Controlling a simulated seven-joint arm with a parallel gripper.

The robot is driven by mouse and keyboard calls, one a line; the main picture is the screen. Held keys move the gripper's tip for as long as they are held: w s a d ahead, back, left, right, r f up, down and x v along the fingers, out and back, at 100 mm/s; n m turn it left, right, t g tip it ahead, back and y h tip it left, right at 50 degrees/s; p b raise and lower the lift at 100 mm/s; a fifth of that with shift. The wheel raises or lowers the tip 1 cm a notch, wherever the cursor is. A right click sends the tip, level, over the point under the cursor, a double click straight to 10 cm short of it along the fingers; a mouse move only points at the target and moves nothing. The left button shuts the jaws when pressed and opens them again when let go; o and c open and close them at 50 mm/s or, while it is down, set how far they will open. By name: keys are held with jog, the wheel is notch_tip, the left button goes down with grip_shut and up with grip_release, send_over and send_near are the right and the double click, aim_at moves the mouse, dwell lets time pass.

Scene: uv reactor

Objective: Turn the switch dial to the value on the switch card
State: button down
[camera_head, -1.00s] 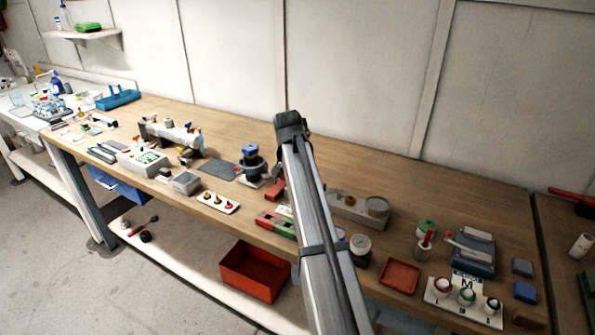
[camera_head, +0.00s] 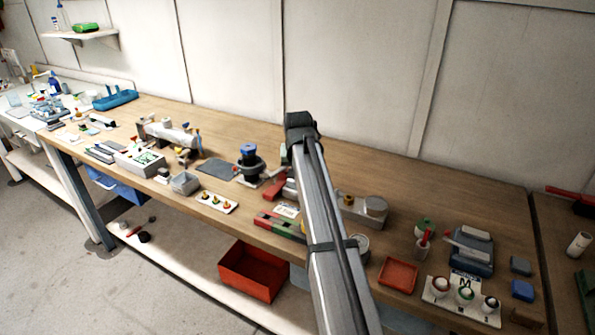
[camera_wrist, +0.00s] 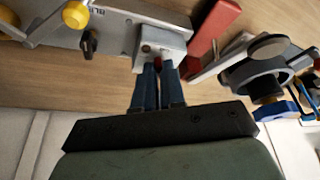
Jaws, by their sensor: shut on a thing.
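In the wrist view, my gripper's two blue fingers (camera_wrist: 158,72) are nearly together at the lower edge of a small pale grey box (camera_wrist: 163,46). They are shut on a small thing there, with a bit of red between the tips. It is mostly hidden, so I cannot confirm that it is the switch dial. The box sits at the end of a grey plate (camera_wrist: 118,34) with a black knob (camera_wrist: 90,42) and a yellow knob (camera_wrist: 76,14). In the head view my arm hides the gripper. A white printed card (camera_head: 287,211) lies left of the arm; I cannot read its value.
A red block (camera_wrist: 215,27) and a black round clamp-like part (camera_wrist: 262,78) are close by in the wrist view. The back of the wooden bench is clear.

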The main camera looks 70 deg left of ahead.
jog(key=c, duration=1.2)
grip_release()
jog(key=v, duration=1.3)
jog(key=shift+d+r, duration=0.2)
jog(key=shift+r, duration=0.15)
jog(key=shift+s, duration=0.1)
